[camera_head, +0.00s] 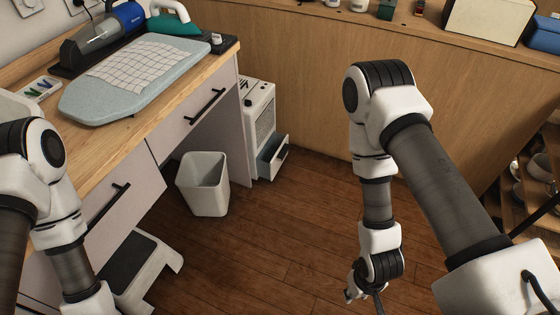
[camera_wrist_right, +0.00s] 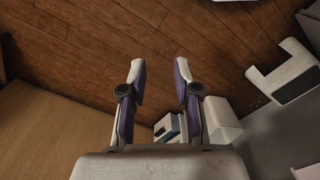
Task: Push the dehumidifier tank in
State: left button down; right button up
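The white dehumidifier (camera_head: 258,105) stands on the floor beside the desk, against the wooden panelling. Its tank (camera_head: 273,158) sticks out at the bottom front like an open drawer, with a dark strip on its front. In the right wrist view, the tank (camera_wrist_right: 168,128) is small, partly hidden behind my gripper. My right gripper (camera_wrist_right: 159,66) is open and empty, its fingers apart over bare floor. In the head view, my right gripper (camera_head: 352,292) is low at the bottom, well apart from the tank. My left arm runs off the bottom edge, so its gripper is hidden.
A white bin (camera_head: 203,184) stands just left of the tank. A step stool (camera_head: 140,268) is in front of the desk drawers. A shelf rack (camera_head: 535,185) with crockery is at the right. The wooden floor (camera_head: 290,235) between the tank and my right arm is clear.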

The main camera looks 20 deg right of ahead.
aim_at(266, 153)
jog(key=i+l+u, duration=0.15)
jog(key=l, duration=0.2)
jog(key=i+l+u, duration=0.1)
jog(key=i+l, duration=0.15)
jog(key=i+l+u, duration=0.15)
jog(key=l, duration=0.35)
jog(key=i+l+u, duration=0.1)
jog(key=l, duration=0.3)
jog(key=i+l+u, duration=0.15)
jog(key=l, duration=0.3)
jog(key=i+l+u, duration=0.15)
jog(key=l, duration=0.3)
jog(key=i+l+u, duration=0.1)
jog(key=l, duration=0.35)
jog(key=i+l+u, duration=0.15)
jog(key=l, duration=0.3)
